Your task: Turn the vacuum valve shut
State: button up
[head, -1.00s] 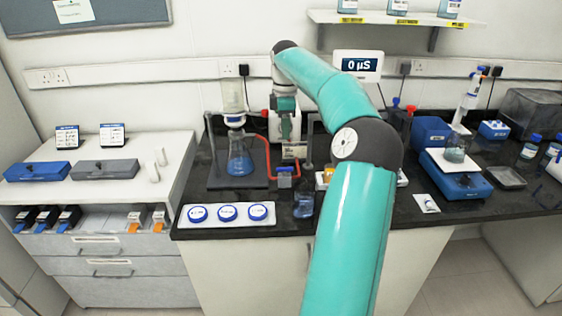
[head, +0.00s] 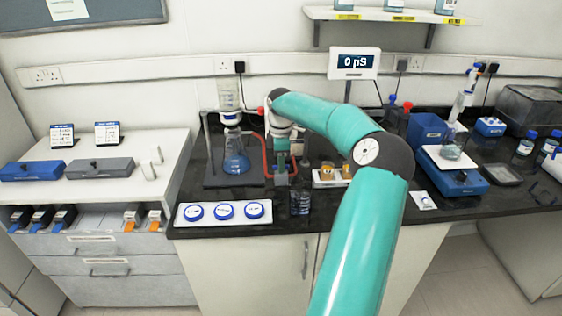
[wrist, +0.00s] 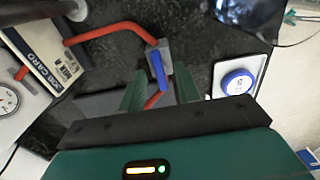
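The vacuum valve is a small grey block with a blue lever (wrist: 157,68) in the red tubing (wrist: 110,32). In the wrist view the lever lies between my two green fingertips, slightly tilted, with gaps that look clear on both sides. My gripper (wrist: 159,88) is open and points down at the valve; contact cannot be told. In the head view my gripper (head: 282,168) is over the valve and hides most of it. The blue-filled flask (head: 237,162) with a funnel on top stands left of it, by the red tube (head: 265,155).
A white tray with blue-lidded dishes (head: 224,212) lies at the bench's front edge. A labelled box (wrist: 45,50) and a dial gauge (wrist: 8,100) are close by in the wrist view. A blue balance (head: 455,177) stands farther right.

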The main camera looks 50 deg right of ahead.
grip_shut()
jog(key=m, duration=0.4)
jog(key=shift+r, duration=0.1)
jog(key=m, duration=0.4)
jog(key=shift+w+m, duration=0.1)
jog(key=shift+m, duration=0.3)
jog(key=m, duration=0.4)
jog(key=shift+m, duration=2.5)
